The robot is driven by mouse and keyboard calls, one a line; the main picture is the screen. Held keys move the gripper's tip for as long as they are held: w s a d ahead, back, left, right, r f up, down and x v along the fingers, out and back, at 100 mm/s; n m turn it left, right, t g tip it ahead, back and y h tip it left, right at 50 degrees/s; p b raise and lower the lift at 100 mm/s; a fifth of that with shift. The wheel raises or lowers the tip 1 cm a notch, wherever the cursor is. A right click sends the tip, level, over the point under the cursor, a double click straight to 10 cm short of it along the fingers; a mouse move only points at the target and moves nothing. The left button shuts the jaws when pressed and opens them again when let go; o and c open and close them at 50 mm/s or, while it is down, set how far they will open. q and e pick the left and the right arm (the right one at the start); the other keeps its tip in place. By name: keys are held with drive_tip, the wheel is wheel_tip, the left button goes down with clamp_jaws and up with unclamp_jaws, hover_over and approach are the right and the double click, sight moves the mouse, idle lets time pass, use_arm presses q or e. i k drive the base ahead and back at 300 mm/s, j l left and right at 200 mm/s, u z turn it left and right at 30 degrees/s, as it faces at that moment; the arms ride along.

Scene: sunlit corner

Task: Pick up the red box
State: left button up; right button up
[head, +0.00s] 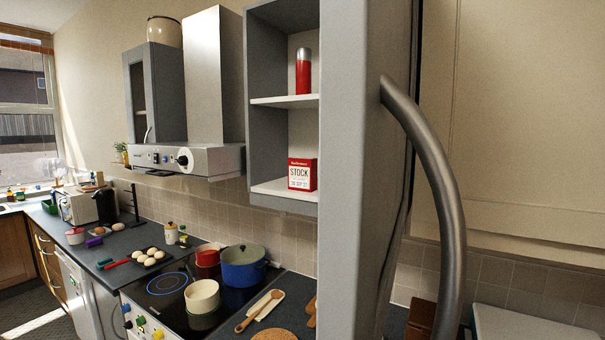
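Neither of my grippers shows in the head view.
A red cylinder with a silver top (303,71) stands on the shelf above the box. A curved metal handle (437,170) juts out at the right. Below is a hob with a blue pot (243,268) and other pots. A range hood (188,159) is left of the cabinet.

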sight(301, 172)
drive_tip(key=i+j+z, duration=0.25)
drive_tip(key=j+z, duration=0.2)
drive_tip(key=j, duration=0.3)
drive_tip(key=i+j+z, duration=0.1)
drive_tip(key=j+z, duration=0.35)
drive_tip(key=j, duration=0.35)
drive_tip(key=j+z, duration=0.5)
drive_tip(key=j, duration=0.3)
